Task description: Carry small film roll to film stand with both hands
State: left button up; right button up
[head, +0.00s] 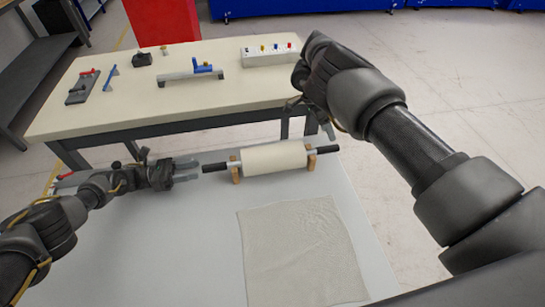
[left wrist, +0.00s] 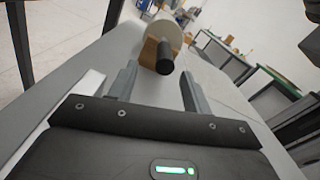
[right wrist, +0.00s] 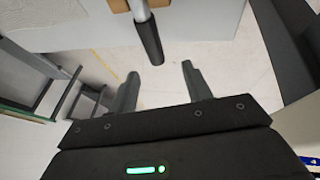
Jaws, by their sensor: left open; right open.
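The small film roll (head: 273,158) is a cream cylinder on a rod with black ends, lying level on two wooden supports (head: 235,169) on the near white table. My left gripper (head: 198,171) is open just left of the rod's left black end, apart from it. In the left wrist view that black end (left wrist: 165,60) shows beyond and between the open fingers. My right gripper (head: 329,131) is open above the rod's right end. In the right wrist view the right black end (right wrist: 152,42) shows ahead of the open fingers, between them. I cannot make out a film stand for certain.
A translucent sheet (head: 300,252) lies on the near white table (head: 200,245). Behind it stands a cream-topped workbench (head: 130,105) with a blue-handled tool (head: 202,69), a white button box (head: 270,53) and small clamps. A red cabinet (head: 162,20) stands behind. Open floor lies to the right.

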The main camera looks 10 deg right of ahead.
aim_at(204, 167)
pick_arm(q)
jog(key=d, duration=0.3)
jog(key=s+d, duration=0.1)
jog(key=d, duration=0.1)
jog(key=shift+r, duration=0.35)
pick_arm(e)
jog(key=x, duration=0.2)
jog(key=s+x, duration=0.1)
jog(key=x, duration=0.1)
jog(key=shift+d, duration=0.1)
pick_arm(q)
jog(key=d, duration=0.2)
jog(key=shift+w+d+f, duration=0.25)
jog(key=shift+w+d, duration=0.05)
jog(key=shift+d, duration=0.1)
pick_arm(e)
jog(key=x, duration=0.3)
jog(key=shift+w+f, duration=0.15)
jog(key=shift+w, duration=0.1)
pick_arm(q)
jog(key=shift+s+d+r, duration=0.1)
jog(key=shift+s+d, duration=0.05)
jog(key=shift+d, duration=0.2)
pick_arm(e)
jog(key=shift+s+d+f, duration=0.15)
jog(key=shift+s+f, duration=0.05)
jog(key=shift+f, duration=0.1)
